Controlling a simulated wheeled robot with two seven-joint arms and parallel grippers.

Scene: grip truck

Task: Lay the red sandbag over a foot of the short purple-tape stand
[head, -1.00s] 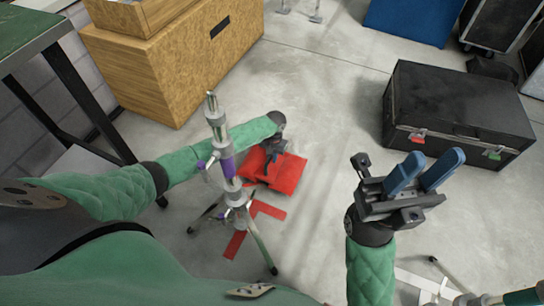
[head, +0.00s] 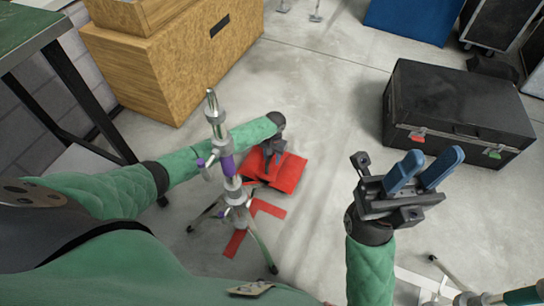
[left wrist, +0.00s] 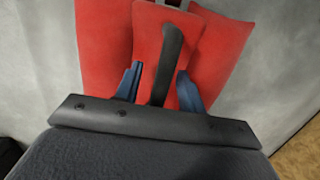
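The red sandbag (head: 288,174) lies on the floor just right of the stand, with a black strap (left wrist: 172,50) on top. The short stand with purple tape (head: 228,164) is upright, its feet spread on the floor. One foot (head: 265,252) points toward me; another points left. The sandbag is close to the stand's far right side; whether it covers a foot there is hidden. My left gripper (head: 271,162) is down at the sandbag. Its blue fingers (left wrist: 160,88) are apart on either side of the strap, with gaps showing. My right gripper (head: 422,172) is open and empty, raised at the right.
Red tape strips (head: 236,242) mark the floor by the stand. A wooden box (head: 165,75) stands behind, a green-topped table (head: 30,35) at left, and a black case (head: 455,110) at right. Another stand (head: 465,297) is at the bottom right. The middle floor is clear.

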